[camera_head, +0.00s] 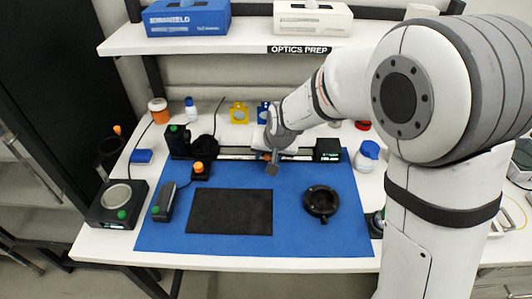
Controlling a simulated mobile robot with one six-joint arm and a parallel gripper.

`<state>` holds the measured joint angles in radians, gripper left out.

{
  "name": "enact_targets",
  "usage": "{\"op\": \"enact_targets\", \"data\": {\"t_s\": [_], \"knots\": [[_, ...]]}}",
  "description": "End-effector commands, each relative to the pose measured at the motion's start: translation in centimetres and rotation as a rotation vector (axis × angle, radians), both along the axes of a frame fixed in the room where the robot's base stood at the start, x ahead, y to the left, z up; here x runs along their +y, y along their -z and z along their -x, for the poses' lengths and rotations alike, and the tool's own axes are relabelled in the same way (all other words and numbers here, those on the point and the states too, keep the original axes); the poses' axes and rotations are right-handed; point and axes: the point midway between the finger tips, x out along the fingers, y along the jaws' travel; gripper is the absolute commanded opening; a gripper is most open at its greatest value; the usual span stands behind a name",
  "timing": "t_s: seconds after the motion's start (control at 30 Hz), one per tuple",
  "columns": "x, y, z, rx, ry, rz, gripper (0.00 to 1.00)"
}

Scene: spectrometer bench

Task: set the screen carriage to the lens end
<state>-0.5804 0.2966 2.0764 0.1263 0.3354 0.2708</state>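A dark rail with a pale scale strip (234,154) runs left to right along the back of the blue mat. A black block with a green top (177,141) stands at its left end. A black box with a small label (328,150) stands at its right end. My gripper (272,163) reaches down over the rail, right of its middle. A white piece (261,141) shows beside the gripper; I cannot tell whether it is the screen carriage. The fingers are too small and overlapped to show whether they are open or hold anything. Which end has the lens is unclear.
The blue mat (163,232) holds a black pad (230,212), a black ring mount (321,202) and an orange-knobbed block (200,171). A round-topped device (116,203) stands left. A shelf (240,41) with boxes hangs behind. My arm hides the bench's right part.

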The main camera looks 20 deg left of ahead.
Motion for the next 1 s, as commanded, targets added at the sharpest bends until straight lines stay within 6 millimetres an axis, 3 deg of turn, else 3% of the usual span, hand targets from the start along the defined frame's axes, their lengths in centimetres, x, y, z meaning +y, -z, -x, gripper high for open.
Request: {"op": "enact_targets", "data": {"t_s": [0.1,0.57,1.0], "knots": [[-0.03,-0.02,-0.01,0.0,0.001,0.0,0.38],[-0.08,-0.03,-0.02,0.0,0.002,0.0,0.0],[-0.04,-0.05,-0.18,0.001,0.01,0.0,0.0]]}}
